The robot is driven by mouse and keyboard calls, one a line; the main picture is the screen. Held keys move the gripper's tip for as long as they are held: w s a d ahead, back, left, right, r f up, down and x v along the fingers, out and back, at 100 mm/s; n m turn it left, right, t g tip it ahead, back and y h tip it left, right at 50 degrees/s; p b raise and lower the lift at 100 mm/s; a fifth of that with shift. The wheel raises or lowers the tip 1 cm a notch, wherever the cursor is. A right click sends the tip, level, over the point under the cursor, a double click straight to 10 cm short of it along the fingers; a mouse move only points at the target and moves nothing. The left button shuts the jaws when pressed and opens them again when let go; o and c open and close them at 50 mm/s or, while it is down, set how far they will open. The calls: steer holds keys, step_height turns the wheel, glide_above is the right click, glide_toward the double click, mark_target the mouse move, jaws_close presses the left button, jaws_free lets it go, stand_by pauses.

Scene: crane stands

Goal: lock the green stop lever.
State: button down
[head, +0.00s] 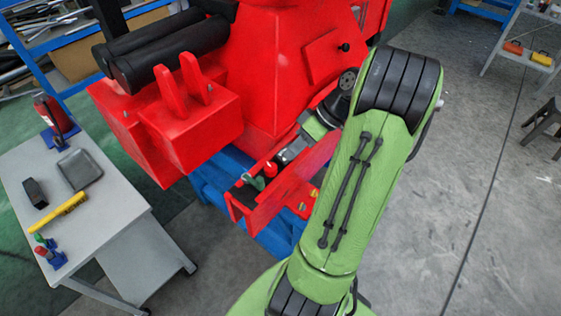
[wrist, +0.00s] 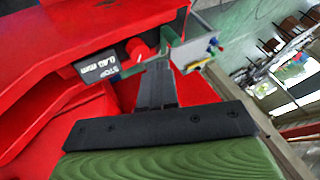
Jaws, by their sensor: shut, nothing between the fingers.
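The green stop lever (head: 257,183) shows in the head view as a small green piece at the red bracket of the crane stand, just beyond the end of my arm. In the wrist view a green piece (wrist: 171,31) shows right by my fingertips, partly hidden behind them. A red knob (wrist: 137,48) stands left of the tips, beside a dark plate with white STOP lettering (wrist: 99,67). My gripper (wrist: 158,67) is shut and empty, its tips close to the green piece. I cannot tell whether they touch it.
The large red crane body (head: 270,70) rises behind and left of my gripper, on a blue stand (head: 215,180). A grey table (head: 110,205) at left holds a tray, a yellow brush and small tools.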

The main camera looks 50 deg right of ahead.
steer(key=b, duration=0.2)
glide_toward(253, 178)
steer(key=f, duration=0.1)
steer(key=a+f, duration=0.1)
steer(key=s+a+f, duration=0.1)
steer(key=shift+f, duration=0.35)
